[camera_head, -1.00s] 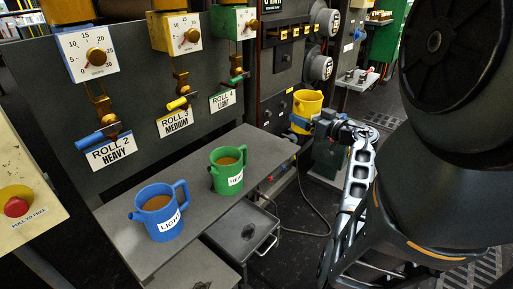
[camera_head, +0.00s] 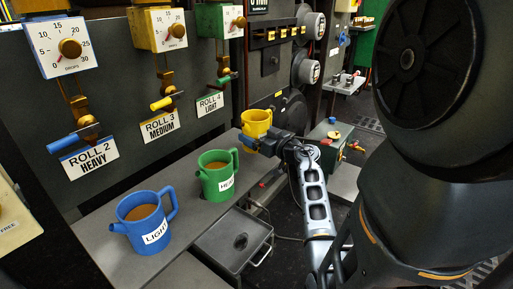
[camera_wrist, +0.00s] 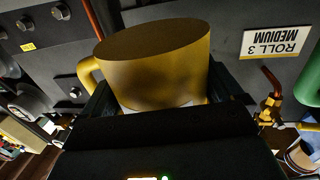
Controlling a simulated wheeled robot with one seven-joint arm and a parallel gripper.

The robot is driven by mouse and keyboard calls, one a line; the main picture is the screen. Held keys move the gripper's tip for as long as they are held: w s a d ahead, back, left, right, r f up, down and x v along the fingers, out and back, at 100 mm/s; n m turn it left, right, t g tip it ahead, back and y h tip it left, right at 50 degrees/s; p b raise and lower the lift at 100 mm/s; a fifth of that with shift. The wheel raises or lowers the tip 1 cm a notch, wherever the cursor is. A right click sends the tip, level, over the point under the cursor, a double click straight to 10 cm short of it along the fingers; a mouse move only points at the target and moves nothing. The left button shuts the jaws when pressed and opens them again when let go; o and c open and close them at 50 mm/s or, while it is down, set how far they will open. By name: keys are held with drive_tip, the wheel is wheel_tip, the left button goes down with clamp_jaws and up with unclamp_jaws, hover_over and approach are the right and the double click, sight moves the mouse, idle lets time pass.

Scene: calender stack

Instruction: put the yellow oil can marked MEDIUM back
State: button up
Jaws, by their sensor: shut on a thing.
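The yellow oil can (camera_head: 257,122) is upright in my gripper (camera_head: 250,143), by the right end of the grey shelf (camera_head: 190,215). I cannot tell whether it touches the shelf. In the wrist view the can (camera_wrist: 155,65) fills the space between the jaws (camera_wrist: 165,105); its label is not readable. A green can (camera_head: 217,178), its label partly readable as "HE", stands mid-shelf to the left of it. A blue can (camera_head: 143,222) marked LIGHT stands nearer, at the shelf's left part. Both hold brown liquid.
A control box with buttons (camera_head: 333,140) stands right of my gripper.

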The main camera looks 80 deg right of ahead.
drive_tip(key=shift+f+b, duration=1.25)
drive_tip(key=shift+f, duration=0.65)
drive_tip(key=shift+f, duration=0.1)
drive_tip(key=o, duration=1.2)
drive_tip(key=shift+f, duration=0.1)
drive_tip(key=shift+s+a+r, duration=0.1)
drive_tip(key=shift+s+r, duration=0.05)
drive_tip(key=shift+r, duration=0.05)
drive_tip(key=p+v, duration=0.3)
drive_tip(key=v, duration=0.8)
drive_tip(key=shift+s+a+p, duration=0.25)
drive_tip(key=shift+s+p, duration=0.05)
drive_tip(key=shift+p, duration=0.1)
